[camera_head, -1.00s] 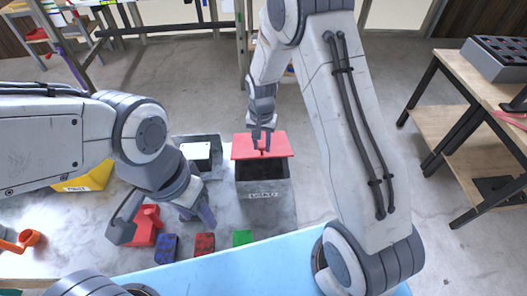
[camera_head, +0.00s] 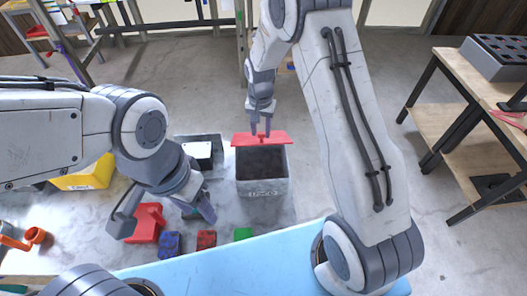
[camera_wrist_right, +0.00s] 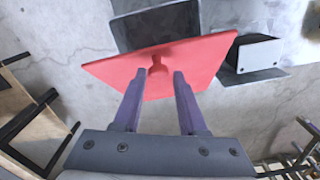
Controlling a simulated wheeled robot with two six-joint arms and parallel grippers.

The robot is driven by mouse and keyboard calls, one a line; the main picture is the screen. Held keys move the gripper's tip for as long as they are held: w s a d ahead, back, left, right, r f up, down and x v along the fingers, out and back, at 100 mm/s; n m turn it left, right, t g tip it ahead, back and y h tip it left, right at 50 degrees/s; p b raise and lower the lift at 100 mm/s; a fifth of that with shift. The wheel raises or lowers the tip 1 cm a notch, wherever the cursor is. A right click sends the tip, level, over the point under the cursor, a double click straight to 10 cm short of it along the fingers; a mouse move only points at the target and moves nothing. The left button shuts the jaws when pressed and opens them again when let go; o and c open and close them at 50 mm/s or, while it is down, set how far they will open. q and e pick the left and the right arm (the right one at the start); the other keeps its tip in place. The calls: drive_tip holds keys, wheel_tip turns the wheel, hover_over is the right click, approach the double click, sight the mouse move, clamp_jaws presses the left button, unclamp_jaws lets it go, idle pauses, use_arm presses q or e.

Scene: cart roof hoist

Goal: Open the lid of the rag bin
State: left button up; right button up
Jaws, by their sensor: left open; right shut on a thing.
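The rag bin (camera_head: 264,187) is a grey open-topped box with a label on its front, in the middle of the head view. Its red lid (camera_head: 277,138) is raised at the far edge, and the dark inside shows. My right gripper (camera_head: 260,134) is shut on the lid's small red knob. The right wrist view shows the red lid (camera_wrist_right: 205,60) with the knob (camera_wrist_right: 158,67) between the fingertips and part of the bin (camera_wrist_right: 155,27) beyond. My left gripper (camera_head: 197,207) is open and empty, left of the bin, above small parts on the bench.
A grey tray with a white-topped block (camera_head: 199,153) stands left of the bin. A red part (camera_head: 146,222), blue block (camera_head: 169,243), red block (camera_head: 206,239) and green block (camera_head: 242,233) lie in front. A yellow bin (camera_head: 85,176) is further left.

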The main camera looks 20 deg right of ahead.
drive_tip(key=shift+w+r, duration=0.35)
drive_tip(key=shift+w, duration=0.1)
drive_tip(key=shift+o, duration=0.3)
drive_tip(key=shift+w+r+p, duration=0.5)
drive_tip(key=shift+w, duration=0.15)
drive_tip(key=shift+w+d+r+p, duration=0.2)
drive_tip(key=shift+w+r+p, duration=0.15)
drive_tip(key=shift+w, duration=0.25)
drive_tip(key=shift+w+d+r+p, duration=0.2)
drive_tip(key=shift+w+r, duration=0.15)
drive_tip(key=shift+w, duration=0.25)
drive_tip(key=shift+c, duration=0.2)
drive_tip(key=shift+w+r, duration=0.25)
drive_tip(key=shift+w, duration=0.1)
drive_tip(key=shift+o, duration=0.3)
drive_tip(key=shift+w+r+p, duration=0.2)
drive_tip(key=shift+w+p, duration=0.1)
drive_tip(key=shift+w, duration=0.35)
drive_tip(key=shift+w+d+r+p, duration=0.15)
drive_tip(key=shift+w+r, duration=0.05)
drive_tip(key=shift+w, duration=0.4)
drive_tip(key=shift+w+d+r+p, duration=0.1)
drive_tip(key=shift+w+d+r, duration=0.05)
drive_tip(key=shift+w, duration=0.45)
drive_tip(key=shift+w+d+r+p, duration=0.15)
drive_tip(key=shift+w+r, duration=0.05)
drive_tip(key=shift+w, duration=0.4)
drive_tip(key=shift+c, duration=0.3)
